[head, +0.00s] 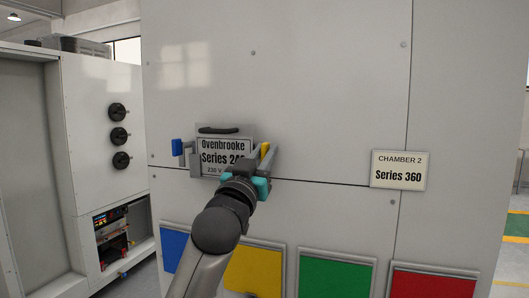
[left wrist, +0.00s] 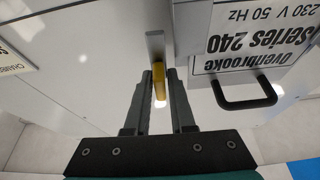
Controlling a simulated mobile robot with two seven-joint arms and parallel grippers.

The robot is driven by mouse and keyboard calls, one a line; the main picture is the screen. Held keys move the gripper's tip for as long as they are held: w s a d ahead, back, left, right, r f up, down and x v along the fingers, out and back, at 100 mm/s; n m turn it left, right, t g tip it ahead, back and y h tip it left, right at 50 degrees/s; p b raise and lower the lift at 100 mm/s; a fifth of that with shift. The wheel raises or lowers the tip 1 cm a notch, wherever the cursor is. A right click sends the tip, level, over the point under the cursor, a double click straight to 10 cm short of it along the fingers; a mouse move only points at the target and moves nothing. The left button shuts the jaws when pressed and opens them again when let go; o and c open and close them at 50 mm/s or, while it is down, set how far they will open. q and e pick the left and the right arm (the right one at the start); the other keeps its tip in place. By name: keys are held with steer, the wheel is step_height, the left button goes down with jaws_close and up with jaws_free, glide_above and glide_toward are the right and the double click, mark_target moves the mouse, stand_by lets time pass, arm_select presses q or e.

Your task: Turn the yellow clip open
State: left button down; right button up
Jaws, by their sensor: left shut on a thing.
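The yellow clip (head: 264,150) is a small yellow bar on a grey metal bracket, at the right side of the "Series 240" box on the white chamber wall. In the left wrist view the yellow clip (left wrist: 159,82) stands between the two dark fingers. My left gripper (head: 258,164) reaches up to the clip from below and is shut on it; the gripper also shows in the left wrist view (left wrist: 161,78). The fingers hide part of the clip, and its far end meets the bracket (left wrist: 156,46). My right gripper is not in view.
A blue clip (head: 177,147) sits at the left of the box. The labelled box (head: 224,144) has a black handle (head: 218,130) close to my gripper. A "Chamber 2" sign (head: 398,170) is to the right. Coloured panels, including a green one (head: 335,277), are below.

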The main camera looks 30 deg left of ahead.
arm_select(q)
steer(key=shift+n+y, duration=0.4)
steer(key=shift+n, duration=0.1)
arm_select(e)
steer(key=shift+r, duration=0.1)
arm_select(q)
steer(key=c, duration=0.9)
jaws_free()
